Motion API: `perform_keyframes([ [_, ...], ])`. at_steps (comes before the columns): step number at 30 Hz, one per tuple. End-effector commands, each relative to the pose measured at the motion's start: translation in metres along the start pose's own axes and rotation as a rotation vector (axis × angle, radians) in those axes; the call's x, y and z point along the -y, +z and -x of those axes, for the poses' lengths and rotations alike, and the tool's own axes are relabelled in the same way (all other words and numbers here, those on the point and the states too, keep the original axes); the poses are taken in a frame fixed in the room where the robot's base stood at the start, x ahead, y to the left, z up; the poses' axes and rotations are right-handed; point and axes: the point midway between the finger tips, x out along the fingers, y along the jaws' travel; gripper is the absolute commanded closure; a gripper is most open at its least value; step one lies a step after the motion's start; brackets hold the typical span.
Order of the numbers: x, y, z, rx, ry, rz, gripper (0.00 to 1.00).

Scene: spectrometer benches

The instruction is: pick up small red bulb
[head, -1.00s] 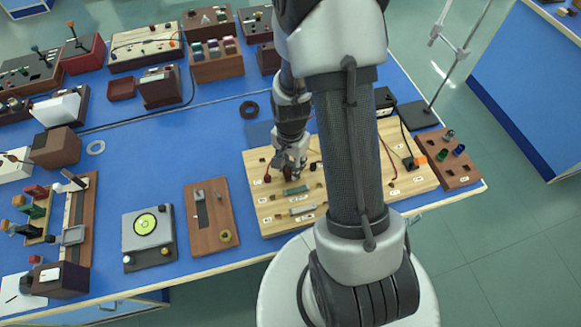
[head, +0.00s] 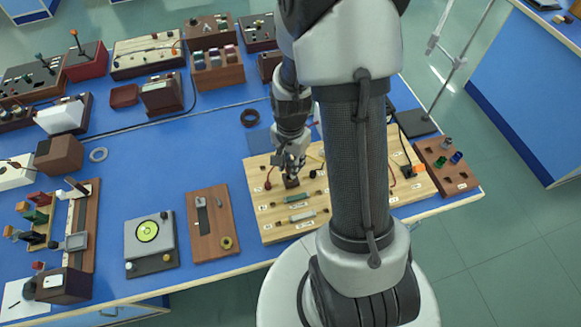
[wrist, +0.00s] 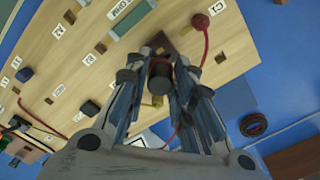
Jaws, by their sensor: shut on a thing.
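My gripper (wrist: 163,85) is shut on a small dark cylinder with a dull red band, which I take to be the small red bulb (wrist: 160,68). Its far end is hidden between the fingers. In the head view my gripper (head: 291,160) is over the left part of the wooden circuit board (head: 270,227). A dark brown block (head: 292,182) shows just below the fingertips; it also shows beyond them in the wrist view (wrist: 160,42). I cannot tell whether the bulb is clear of the block.
A red plug with a lead (wrist: 200,22) stands close to the fingers. Grey-green components (head: 299,197) lie on the board. A brown block with coloured bulbs (head: 446,182) is at the right.

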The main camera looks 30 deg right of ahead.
Motion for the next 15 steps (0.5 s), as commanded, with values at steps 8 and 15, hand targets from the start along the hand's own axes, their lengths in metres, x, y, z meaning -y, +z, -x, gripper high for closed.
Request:
perform_keyframes([
  [8, 0.001, -0.001, 0.074, -0.004, -0.005, 0.000, 0.94],
  [15, 0.000, 0.000, 0.121, -0.002, -0.002, 0.000, 0.94],
])
